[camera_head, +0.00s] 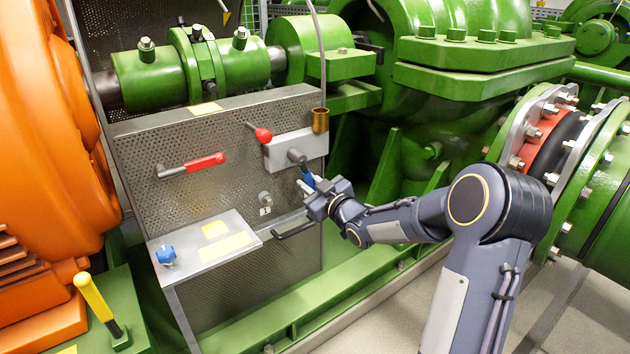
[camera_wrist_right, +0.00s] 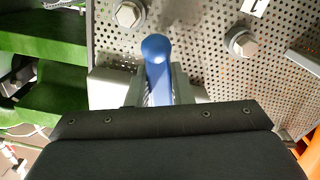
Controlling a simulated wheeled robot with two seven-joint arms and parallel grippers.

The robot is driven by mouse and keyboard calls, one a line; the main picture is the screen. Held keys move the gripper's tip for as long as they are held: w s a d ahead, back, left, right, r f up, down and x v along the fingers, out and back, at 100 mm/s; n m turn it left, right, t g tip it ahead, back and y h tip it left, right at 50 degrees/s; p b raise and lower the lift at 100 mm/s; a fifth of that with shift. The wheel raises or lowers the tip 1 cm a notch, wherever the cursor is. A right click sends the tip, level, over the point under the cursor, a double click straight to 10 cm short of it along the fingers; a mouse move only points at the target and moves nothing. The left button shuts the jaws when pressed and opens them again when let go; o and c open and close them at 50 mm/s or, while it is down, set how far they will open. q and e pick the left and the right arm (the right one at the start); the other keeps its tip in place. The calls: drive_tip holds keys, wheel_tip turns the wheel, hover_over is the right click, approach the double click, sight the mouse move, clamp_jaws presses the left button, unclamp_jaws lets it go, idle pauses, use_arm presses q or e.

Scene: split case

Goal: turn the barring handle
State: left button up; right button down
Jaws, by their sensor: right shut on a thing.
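The barring handle, a lever with a blue grip (camera_head: 308,177), hangs from a dark grey hub (camera_head: 297,156) on a light grey box on the perforated guard. It slants down to the right. My right gripper (camera_head: 311,186) is shut around the blue grip. In the right wrist view the blue grip (camera_wrist_right: 156,62) with its rounded end stands between the two fingers of my right gripper (camera_wrist_right: 158,88), which hide part of it. My left gripper is not in view.
The perforated guard (camera_head: 235,150) also carries a red-gripped lever (camera_head: 205,162), a red-knobbed lever (camera_head: 262,134) and a dark bar handle (camera_head: 295,229). A shelf holds a blue knob (camera_head: 166,255). Green pipework (camera_head: 470,120) stands right.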

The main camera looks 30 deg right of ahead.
drive_tip(key=shift+a+f+m, duration=0.25)
drive_tip(key=shift+a+m, duration=0.3)
drive_tip(key=shift+m, duration=0.25)
drive_tip(key=c, duration=1.3)
unclamp_jaws()
drive_tip(key=shift+s+r, duration=0.1)
drive_tip(key=shift+s, duration=0.05)
drive_tip(key=s, duration=0.2)
drive_tip(key=s+p, duration=0.1)
drive_tip(key=s, duration=0.4)
drive_tip(key=shift+s+d+p, duration=0.3)
